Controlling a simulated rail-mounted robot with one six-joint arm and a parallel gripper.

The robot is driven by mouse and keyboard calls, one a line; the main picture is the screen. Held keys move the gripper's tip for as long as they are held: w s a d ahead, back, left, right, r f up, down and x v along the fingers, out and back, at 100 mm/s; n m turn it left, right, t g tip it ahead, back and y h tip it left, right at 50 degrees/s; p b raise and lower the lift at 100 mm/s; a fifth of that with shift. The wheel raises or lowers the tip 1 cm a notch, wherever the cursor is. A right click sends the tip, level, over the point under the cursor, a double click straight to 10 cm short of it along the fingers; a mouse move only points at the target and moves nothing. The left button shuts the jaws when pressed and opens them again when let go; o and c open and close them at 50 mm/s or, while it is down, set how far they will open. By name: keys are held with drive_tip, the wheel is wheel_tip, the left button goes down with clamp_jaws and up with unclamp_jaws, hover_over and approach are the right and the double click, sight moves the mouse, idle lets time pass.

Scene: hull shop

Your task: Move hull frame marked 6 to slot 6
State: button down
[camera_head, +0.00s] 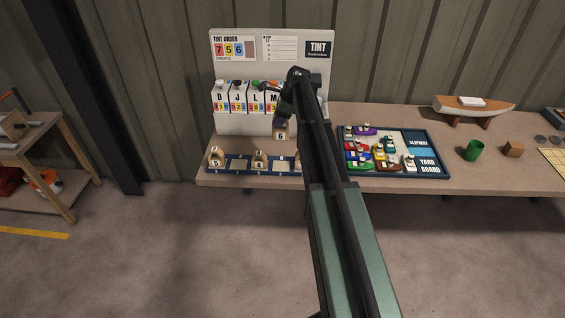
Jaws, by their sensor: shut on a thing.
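My gripper (283,119) is at the back of the bench, in front of the tint stand. It is shut on a tan hull frame (281,134), which looks upright and has a pale label too small to read. I cannot tell whether the frame is clear of the bench. A dark blue slotted strip (238,164) lies along the bench's front edge. Hull frames stand on it at its left end (216,157) and farther right (260,158). Another frame edge shows beside my arm (297,160). My arm hides the strip's right end, and the slot numbers are too small to read.
The tint stand (227,124) holds several lettered containers behind the gripper. Right of my arm is the yard board (437,172) with several small coloured boats. Farther right are a green cup (473,150), a wooden block (513,149) and a model hull (474,108).

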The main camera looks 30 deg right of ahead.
wheel_tip(320, 180, down, 16)
drive_tip(key=b, duration=1.3)
drive_tip(key=shift+r, duration=0.4)
drive_tip(key=shift+f, duration=0.25)
drive_tip(key=c, duration=0.7)
unclamp_jaws()
drive_tip(key=shift+r, duration=0.1)
